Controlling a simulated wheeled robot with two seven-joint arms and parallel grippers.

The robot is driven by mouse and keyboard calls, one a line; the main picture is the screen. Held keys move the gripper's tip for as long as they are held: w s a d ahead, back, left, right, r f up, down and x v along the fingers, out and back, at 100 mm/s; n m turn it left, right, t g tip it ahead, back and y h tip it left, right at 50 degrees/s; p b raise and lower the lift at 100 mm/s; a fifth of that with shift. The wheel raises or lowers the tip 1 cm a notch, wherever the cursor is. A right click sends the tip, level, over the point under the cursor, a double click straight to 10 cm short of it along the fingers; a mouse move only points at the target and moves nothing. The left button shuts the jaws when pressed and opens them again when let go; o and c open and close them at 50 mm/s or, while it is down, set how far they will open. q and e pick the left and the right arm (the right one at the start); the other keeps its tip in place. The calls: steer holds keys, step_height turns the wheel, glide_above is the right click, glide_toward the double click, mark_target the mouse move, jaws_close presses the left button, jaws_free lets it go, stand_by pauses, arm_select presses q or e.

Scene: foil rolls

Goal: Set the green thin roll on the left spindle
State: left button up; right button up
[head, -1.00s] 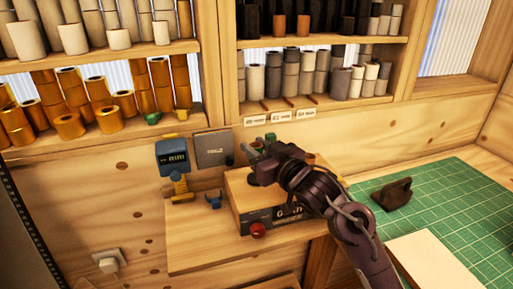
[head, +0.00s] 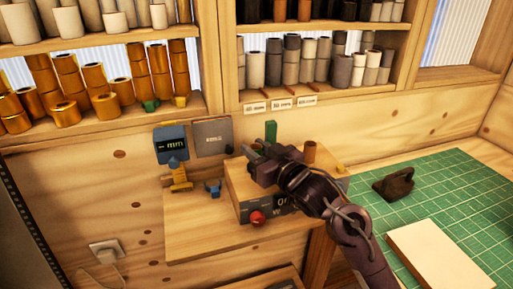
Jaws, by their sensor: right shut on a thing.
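My right gripper (head: 255,160) is low over the left part of the wooden-topped box (head: 236,183), its fingers pointing left and away. It is shut, with the held part mostly hidden behind the fingers and wrist. A narrow green upright piece (head: 270,131) shows just behind the gripper; I take it for the green thin roll, but its contact with the fingers is hidden. The left spindle cannot be made out behind the gripper. A brown roll (head: 309,152) stands upright at the box's right part. My left gripper is not in view.
A blue gauge (head: 171,144) on a yellow stand and a grey panel (head: 213,136) are left of the box. A red button (head: 257,218) is on its front. Shelves of rolls (head: 290,62) are above. A green mat (head: 450,200) with a dark object (head: 394,184) lies right.

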stand_by(0.3)
steer(key=o, duration=1)
steer(key=b+v, duration=0.1)
steer(key=v, duration=0.6)
steer(key=shift+f+b, duration=0.1)
steer(key=shift+b, duration=0.25)
steer(key=shift+s+d, duration=0.25)
steer(key=shift+s, duration=0.1)
